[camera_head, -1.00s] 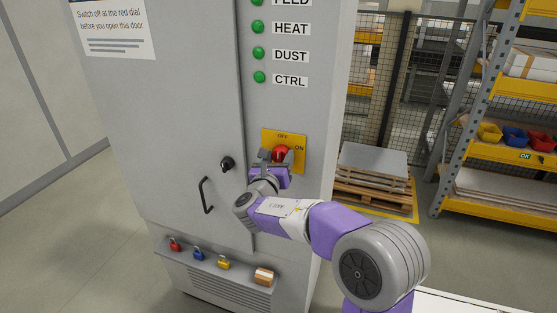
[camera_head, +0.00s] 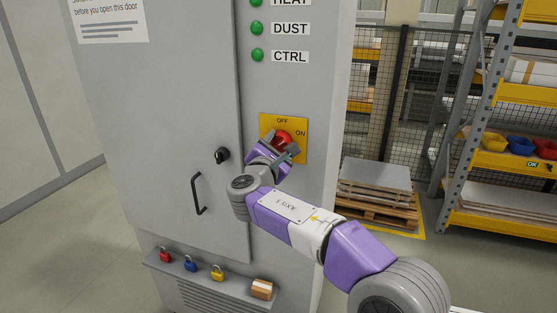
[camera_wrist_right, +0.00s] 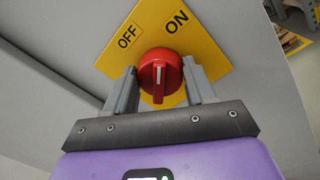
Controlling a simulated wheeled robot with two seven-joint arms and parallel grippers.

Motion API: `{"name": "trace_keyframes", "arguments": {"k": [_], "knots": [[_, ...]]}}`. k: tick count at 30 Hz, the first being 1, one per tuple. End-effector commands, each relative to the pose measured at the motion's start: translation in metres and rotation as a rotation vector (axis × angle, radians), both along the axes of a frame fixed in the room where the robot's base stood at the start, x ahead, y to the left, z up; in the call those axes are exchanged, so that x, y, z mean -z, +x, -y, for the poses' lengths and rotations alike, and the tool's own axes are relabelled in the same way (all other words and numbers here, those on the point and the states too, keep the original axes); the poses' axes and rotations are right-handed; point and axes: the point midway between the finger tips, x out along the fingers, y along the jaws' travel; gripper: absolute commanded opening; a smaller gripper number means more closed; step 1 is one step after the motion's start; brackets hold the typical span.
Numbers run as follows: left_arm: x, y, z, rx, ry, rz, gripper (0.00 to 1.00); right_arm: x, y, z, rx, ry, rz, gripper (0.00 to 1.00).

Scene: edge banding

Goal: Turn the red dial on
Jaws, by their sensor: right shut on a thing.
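The red dial (camera_head: 283,137) sits on a yellow plate (camera_head: 268,122) on the front of the grey cabinet. OFF is at the plate's top and ON at its right. In the right wrist view, the white mark on the red dial (camera_wrist_right: 159,74) points between OFF and ON on the yellow plate (camera_wrist_right: 207,45). My right gripper (camera_head: 281,148) reaches the dial from below left, tilted. In the right wrist view its two grey fingers (camera_wrist_right: 160,88) stand on either side of the dial, shut on it. My left gripper is not in view.
The cabinet door has a black handle (camera_head: 198,194) and a black latch knob (camera_head: 222,156). Green lamps (camera_head: 257,55) are above. A pallet (camera_head: 378,200) and shelving stand at the right.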

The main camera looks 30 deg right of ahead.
Motion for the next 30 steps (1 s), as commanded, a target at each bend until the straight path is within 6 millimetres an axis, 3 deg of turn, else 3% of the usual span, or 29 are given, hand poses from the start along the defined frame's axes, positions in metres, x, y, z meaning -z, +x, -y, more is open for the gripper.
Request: {"name": "trace_keyframes", "arguments": {"k": [1,12,30], "knots": [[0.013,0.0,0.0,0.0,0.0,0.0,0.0,0.006,0.0,0.0,-0.001,0.031,0.037,0.24],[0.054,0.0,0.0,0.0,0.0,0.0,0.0,0.006,0.0,-0.001,-0.001,0.255,0.298,0.24],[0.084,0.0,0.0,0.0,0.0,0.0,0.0,0.004,0.0,0.0,0.001,0.467,0.546,0.24]]}}
